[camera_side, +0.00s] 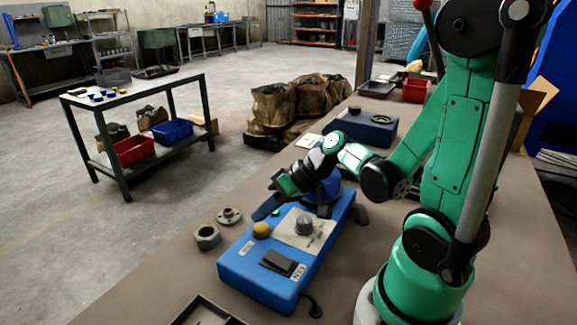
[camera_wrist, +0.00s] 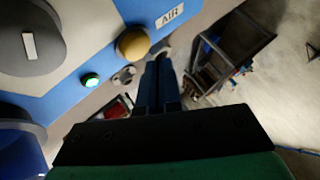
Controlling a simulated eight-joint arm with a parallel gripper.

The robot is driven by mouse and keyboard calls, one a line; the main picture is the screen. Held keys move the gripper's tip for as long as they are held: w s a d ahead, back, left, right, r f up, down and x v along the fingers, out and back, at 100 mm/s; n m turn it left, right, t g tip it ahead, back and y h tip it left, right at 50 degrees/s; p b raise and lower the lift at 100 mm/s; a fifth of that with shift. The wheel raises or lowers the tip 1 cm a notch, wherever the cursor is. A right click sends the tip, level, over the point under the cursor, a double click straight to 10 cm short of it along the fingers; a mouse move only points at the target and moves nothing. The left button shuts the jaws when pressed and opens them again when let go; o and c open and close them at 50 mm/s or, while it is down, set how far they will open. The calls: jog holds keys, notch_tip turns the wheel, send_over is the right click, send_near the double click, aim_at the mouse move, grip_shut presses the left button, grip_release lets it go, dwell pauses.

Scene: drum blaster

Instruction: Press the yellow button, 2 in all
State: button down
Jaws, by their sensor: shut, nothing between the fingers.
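The blue control box (camera_side: 246,274) sits on the brown bench. The yellow button (camera_side: 261,230) stands on its top, near the left edge, and looks raised. In the wrist view the yellow button (camera_wrist: 133,43) is beside the "AIR" label, just left of my fingers. My gripper (camera_side: 262,212) is shut and empty, its fingertips behind the yellow button in the side view and apart from it. In the wrist view my gripper (camera_wrist: 160,65) points away past the button. A lit green button (camera_wrist: 90,81) is left of the fingers; it also shows in the side view (camera_side: 276,213).
A grey knob (camera_side: 304,224) is on a pale plate on the box, with a black rocker (camera_side: 279,262) in front. A hex nut (camera_side: 207,237) and a flanged part (camera_side: 229,215) lie left of the box. A dark tray (camera_side: 203,312) is at the front edge.

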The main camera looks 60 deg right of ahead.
aim_at(266, 227)
jog(key=shift+f, duration=0.1)
jog(key=shift+f, duration=0.3)
jog(key=shift+r, duration=0.1)
dwell(0.4)
jog(key=shift+r, duration=0.3)
jog(key=shift+r, duration=0.15)
jog(key=shift+r, duration=2.4)
